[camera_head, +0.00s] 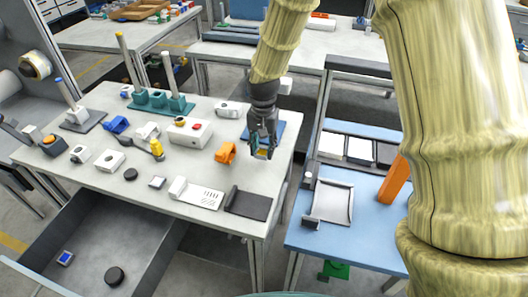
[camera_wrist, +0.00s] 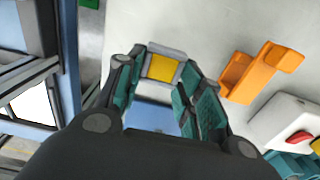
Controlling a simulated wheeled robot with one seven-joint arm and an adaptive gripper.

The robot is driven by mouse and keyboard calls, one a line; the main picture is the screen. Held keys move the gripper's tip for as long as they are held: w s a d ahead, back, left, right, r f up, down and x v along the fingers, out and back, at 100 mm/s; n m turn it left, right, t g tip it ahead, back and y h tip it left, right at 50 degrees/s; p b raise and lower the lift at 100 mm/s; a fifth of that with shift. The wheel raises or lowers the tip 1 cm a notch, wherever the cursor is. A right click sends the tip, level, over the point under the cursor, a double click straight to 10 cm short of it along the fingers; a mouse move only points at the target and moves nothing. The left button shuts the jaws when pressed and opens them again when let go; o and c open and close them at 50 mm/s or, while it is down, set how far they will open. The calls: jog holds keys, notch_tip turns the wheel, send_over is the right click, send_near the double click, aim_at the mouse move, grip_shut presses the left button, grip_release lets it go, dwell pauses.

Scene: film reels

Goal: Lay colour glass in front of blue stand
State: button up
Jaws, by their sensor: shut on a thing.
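The colour glass (camera_wrist: 163,68), a small yellow pane in a grey frame, is held between the fingertips of my gripper (camera_wrist: 161,76) in the wrist view. In the head view my gripper (camera_head: 262,148) is over the right end of the white table, and the glass partly shows at its tips. I cannot tell whether the glass touches the table. A post with a blue tip (camera_head: 59,82) stands upright on a grey base (camera_head: 84,121) at the table's far left, well away from my gripper; it looks like the blue stand.
A blue plate (camera_head: 278,131) lies beside my gripper. An orange piece (camera_head: 225,152) and a white box with a red button (camera_head: 190,132) are to its left. Teal holders with posts (camera_head: 158,101) stand at the back. An open drawer (camera_head: 90,250) juts out below.

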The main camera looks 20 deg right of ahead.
aim_at(264, 149)
jog(key=shift+w+d+f, duration=0.1)
jog(key=shift+w+d, duration=0.1)
jog(key=shift+d, duration=0.05)
jog(key=shift+f+p, duration=0.35)
jog(key=shift+f, duration=1.3)
jog(key=shift+f, duration=0.15)
jog(key=o, duration=0.9)
notch_tip(264, 149, up, 12)
jog(key=shift+r+b, duration=0.15)
jog(key=shift+b, duration=0.5)
